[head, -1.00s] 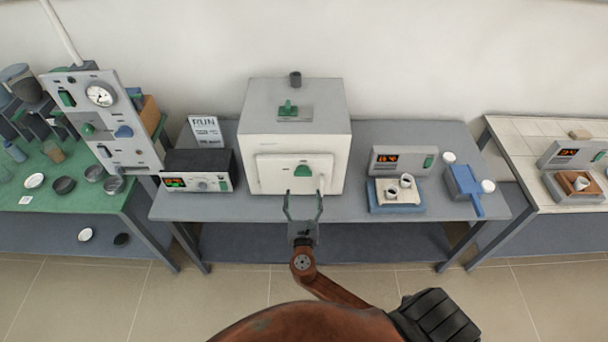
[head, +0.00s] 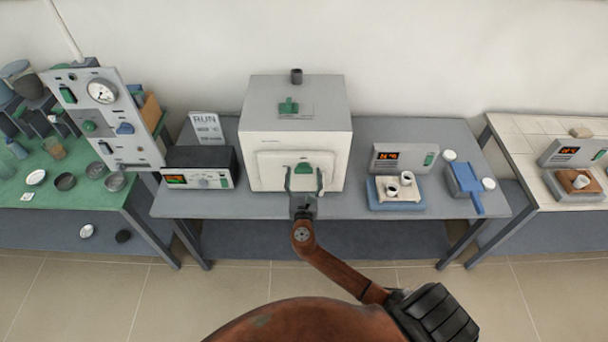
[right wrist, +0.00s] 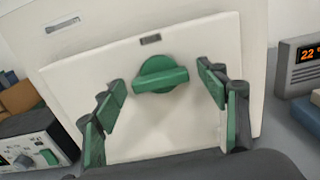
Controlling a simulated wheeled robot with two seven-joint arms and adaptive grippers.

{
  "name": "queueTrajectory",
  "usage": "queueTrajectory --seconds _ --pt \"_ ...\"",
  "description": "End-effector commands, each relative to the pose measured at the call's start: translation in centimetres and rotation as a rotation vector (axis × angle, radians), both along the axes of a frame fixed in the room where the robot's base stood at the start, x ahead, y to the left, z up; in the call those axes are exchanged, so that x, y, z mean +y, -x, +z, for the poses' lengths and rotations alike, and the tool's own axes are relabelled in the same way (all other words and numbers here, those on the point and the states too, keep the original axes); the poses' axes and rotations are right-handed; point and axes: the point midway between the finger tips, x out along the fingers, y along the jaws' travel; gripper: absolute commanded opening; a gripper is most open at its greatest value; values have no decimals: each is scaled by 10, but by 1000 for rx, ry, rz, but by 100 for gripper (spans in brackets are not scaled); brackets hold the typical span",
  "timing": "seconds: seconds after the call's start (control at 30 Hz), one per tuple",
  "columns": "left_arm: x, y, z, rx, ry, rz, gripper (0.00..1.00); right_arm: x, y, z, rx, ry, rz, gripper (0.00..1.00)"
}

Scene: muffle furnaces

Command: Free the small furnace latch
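The small furnace (head: 259,151) is a white box with a grey top, standing in the middle of the grey table. Its front door (head: 268,178) is closed. The latch (head: 303,168) is a green rounded knob with a bar handle on the door. In the right wrist view the latch (right wrist: 160,77) has its bar nearly level, slightly tilted. My right gripper (head: 304,177) is open in front of the door, its fingers to the left and right of the latch. In the right wrist view gaps show between the latch and the green finger pads (right wrist: 163,88). My left gripper is out of view.
A controller box (head: 200,170) with a lit display stands left of the furnace.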

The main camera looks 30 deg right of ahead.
Motion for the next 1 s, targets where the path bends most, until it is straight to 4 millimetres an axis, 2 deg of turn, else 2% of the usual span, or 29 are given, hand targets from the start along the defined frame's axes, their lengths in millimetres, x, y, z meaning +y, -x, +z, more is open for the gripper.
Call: queueTrajectory --seconds 0.07,0.57,1.0 --pt "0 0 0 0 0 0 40 0 0 0 0 0 0 60" --pt "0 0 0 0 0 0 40 0 1 0 1 -1 -1 26" --pt "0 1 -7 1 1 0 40 -1 1 -2 -49 -82 -2 25"
